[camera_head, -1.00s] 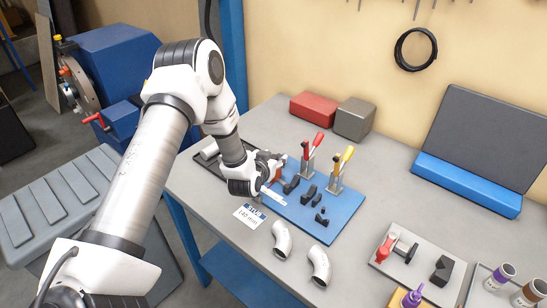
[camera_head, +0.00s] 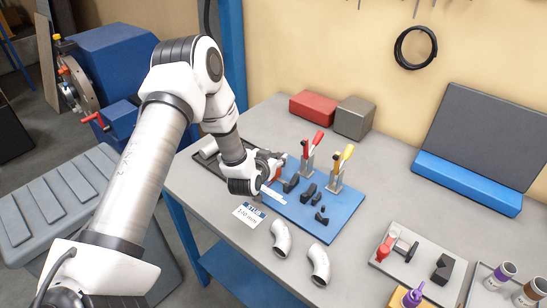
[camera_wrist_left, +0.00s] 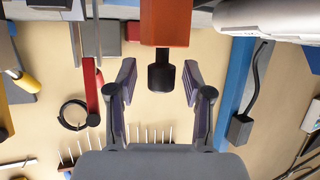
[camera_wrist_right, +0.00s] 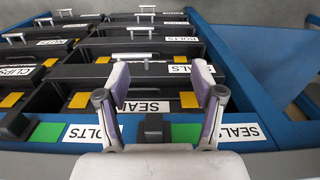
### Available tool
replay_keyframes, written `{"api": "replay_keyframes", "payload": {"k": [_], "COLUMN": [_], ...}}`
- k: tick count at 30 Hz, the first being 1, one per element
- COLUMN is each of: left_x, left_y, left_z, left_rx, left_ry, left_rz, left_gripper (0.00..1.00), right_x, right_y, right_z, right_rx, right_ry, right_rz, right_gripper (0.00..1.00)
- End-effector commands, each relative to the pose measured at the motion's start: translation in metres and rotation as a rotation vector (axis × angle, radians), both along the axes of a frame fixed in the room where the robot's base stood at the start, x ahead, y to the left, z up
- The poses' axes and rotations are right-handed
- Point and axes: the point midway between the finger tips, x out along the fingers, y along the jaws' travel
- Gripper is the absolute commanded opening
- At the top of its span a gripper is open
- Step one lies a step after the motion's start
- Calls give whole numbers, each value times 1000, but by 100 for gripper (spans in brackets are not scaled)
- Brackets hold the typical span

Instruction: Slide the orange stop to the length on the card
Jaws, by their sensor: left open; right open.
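The orange stop (camera_wrist_left: 165,22) is a block with a black knob (camera_wrist_left: 160,72) at the top middle of the left wrist view. My left gripper (camera_wrist_left: 160,88) is open, with one finger on each side of the knob and gaps showing between. My right gripper (camera_wrist_right: 162,88) is open and empty.
Red-handled (camera_head: 307,165) and yellow-handled clamps (camera_head: 337,182) and black blocks stand on the blue plate, close right of the left gripper. Two bent pipes (camera_head: 281,239) lie in front. Labelled drawers (camera_wrist_right: 150,72) lie beneath the right gripper.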

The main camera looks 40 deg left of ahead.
Motion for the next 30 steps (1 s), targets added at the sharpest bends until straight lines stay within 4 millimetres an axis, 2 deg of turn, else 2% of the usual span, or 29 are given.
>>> {"api": "replay_keyframes", "payload": {"k": [5,15,18,22,30], "left_x": [-11,-84,-99,-107,-107], "left_y": [-2,-21,-24,-26,-26], "left_z": [5,36,42,46,46], "left_rx": [-2,-5,-3,-2,1], "left_ry": [-1,2,1,1,0], "left_rz": [2,1,0,-1,0], "left_gripper": [51,51,51,51,51], "right_x": [0,0,0,0,0], "right_y": [0,0,0,0,0], "right_z": [0,0,0,0,0], "right_rx": [0,0,0,0,0], "right_ry": [0,0,0,0,0], "right_rz": [0,0,0,0,0], "right_gripper": [67,67,67,67,67]}}
